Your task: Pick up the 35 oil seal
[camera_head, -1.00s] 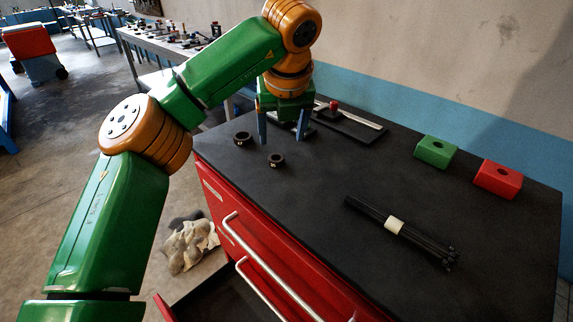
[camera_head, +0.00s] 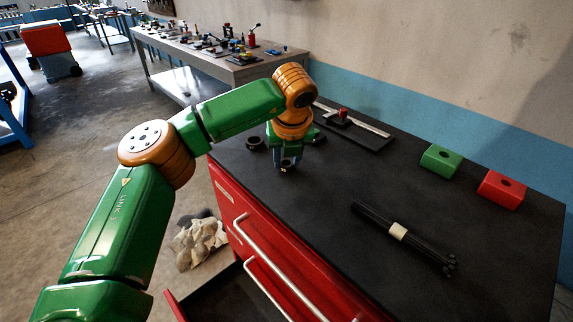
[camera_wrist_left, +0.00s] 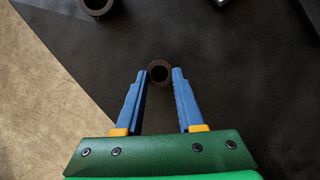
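Two small dark ring-shaped seals lie on the black cabinet top. The smaller one, apparently the 35 oil seal (camera_head: 286,169), is partly hidden by my left gripper (camera_head: 287,164) in the head view. In the left wrist view the same seal (camera_wrist_left: 160,83) lies between the tips of the two blue fingers, with slim gaps at its sides. The left gripper is open around it and points down. The larger seal (camera_head: 255,143) lies farther left, and it also shows at the top edge of the left wrist view (camera_wrist_left: 97,13). My right gripper is out of view.
The red cabinet's black top (camera_head: 330,180) carries a bundle of black rods (camera_head: 380,223), a green block (camera_head: 440,160), a red block (camera_head: 502,189) and a caliper on a dark tray (camera_head: 365,137). A drawer stands open below. The middle of the top is clear.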

